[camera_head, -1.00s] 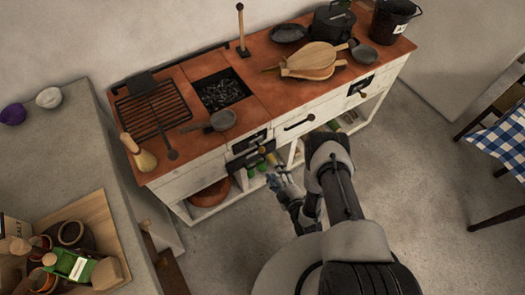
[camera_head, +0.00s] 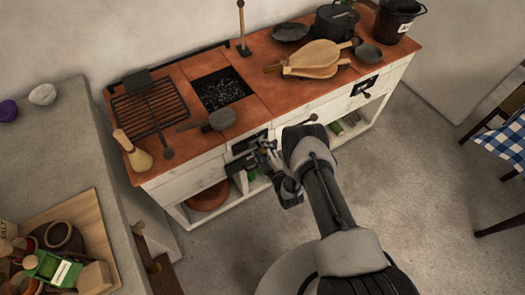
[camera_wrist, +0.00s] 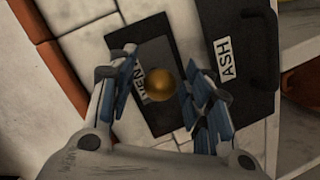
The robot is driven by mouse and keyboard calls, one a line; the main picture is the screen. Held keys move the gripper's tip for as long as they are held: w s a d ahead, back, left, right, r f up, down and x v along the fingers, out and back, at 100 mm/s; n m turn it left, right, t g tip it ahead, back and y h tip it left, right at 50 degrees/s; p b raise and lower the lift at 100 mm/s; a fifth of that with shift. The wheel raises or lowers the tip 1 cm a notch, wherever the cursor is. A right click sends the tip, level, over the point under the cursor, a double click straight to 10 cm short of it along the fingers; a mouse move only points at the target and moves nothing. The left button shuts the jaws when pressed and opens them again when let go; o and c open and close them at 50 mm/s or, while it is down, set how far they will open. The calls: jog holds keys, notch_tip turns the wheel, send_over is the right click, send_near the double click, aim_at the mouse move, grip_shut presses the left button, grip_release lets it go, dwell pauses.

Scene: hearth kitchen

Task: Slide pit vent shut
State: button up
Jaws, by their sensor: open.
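The vent shows in the wrist view as a dark plate (camera_wrist: 150,52) with a pale label reading VENT, partly covered. A round brass knob (camera_wrist: 160,84) stands out from the plate, overlapping the label. My gripper (camera_wrist: 157,72) is open, with one blue-padded finger on each side of the knob. I cannot tell whether either finger touches it. In the head view my gripper (camera_head: 267,153) is at the hearth front, below the ember pit (camera_head: 222,90). There the vent is largely hidden by my gripper, and how far it is open cannot be told.
A black ASH door (camera_wrist: 232,50) with a handle adjoins the vent plate. A pan (camera_head: 221,119) sits near the counter edge above. An open shelf below holds a terracotta bowl (camera_head: 208,197). The floor (camera_head: 400,200) to the right is clear.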

jog(key=shift+c, duration=0.6)
grip_shut()
